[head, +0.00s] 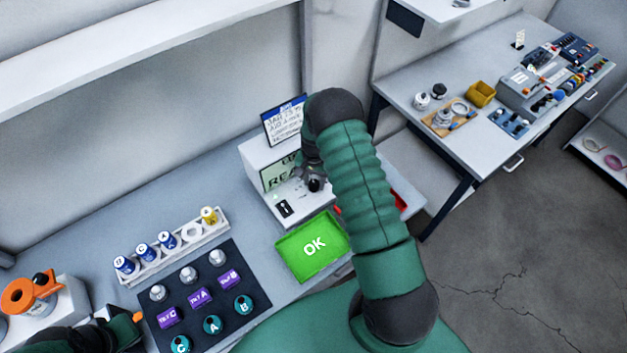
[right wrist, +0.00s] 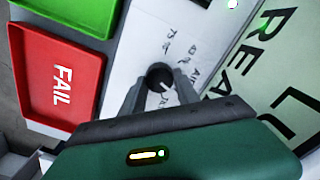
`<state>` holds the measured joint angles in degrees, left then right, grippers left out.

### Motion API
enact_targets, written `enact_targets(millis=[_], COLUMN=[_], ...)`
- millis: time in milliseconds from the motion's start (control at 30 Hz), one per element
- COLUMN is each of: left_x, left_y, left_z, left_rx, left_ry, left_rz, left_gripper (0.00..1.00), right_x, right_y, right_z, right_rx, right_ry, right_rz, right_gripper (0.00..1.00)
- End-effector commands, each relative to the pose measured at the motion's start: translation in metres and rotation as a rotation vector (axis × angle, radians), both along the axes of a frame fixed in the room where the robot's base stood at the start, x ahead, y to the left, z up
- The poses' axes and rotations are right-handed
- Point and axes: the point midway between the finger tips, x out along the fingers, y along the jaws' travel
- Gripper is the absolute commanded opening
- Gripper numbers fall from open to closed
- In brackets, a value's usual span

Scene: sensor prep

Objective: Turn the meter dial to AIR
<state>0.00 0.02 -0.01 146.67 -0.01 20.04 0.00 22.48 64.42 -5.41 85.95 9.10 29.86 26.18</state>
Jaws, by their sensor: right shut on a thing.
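The meter (head: 263,158) is a white box with a pale green display (head: 276,177), which also shows in the right wrist view (right wrist: 275,60). Its black dial (right wrist: 159,77) sits on the white front panel among small markings; the dial shows in the head view too (head: 315,185). My right gripper (right wrist: 155,84) has its two grey fingers on either side of the dial and is shut on it. I cannot tell exactly which marking the dial points to. My left gripper (head: 135,318) is only partly in view at the lower left, its jaws unclear.
A green OK tray (head: 291,243) lies before the meter, and a red FAIL tray (right wrist: 28,83) lies beside it. A dark mat (head: 250,290) with labelled pieces and a white rack (head: 143,281) are to the left. A calendar sign (head: 284,122) stands behind the meter.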

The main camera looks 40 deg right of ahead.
Motion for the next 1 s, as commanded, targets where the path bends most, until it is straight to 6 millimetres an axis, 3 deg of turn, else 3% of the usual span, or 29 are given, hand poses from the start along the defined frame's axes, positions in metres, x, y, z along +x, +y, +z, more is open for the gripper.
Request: enact_targets(millis=[33, 133, 567, 1000], left_x=[0.0, 0.0, 0.0, 0.0], left_y=[0.0, 0.0, 0.0, 0.0], left_z=[0.001, 0.001, -0.003, -0.025], left_rx=[0.0, 0.0, 0.0, 0.0], left_ry=[0.0, 0.0, 0.0, 0.0], left_rz=[0.0, 0.0, 0.0, 0.0], left_gripper=[0.0, 0.0, 0.0, 0.0], right_x=[0.001, 0.001, 0.003, 0.004], right_y=[0.002, 0.002, 0.0, -0.001], right_z=[0.002, 0.002, 0.002, 0.002], right_rx=[0.005, 0.006, 0.005, 0.004], right_ry=[0.0, -0.001, -0.004, -0.008], right_rz=[0.001, 0.001, 0.043, 0.341], right_gripper=[0.13, 0.0, 0.0, 0.0])
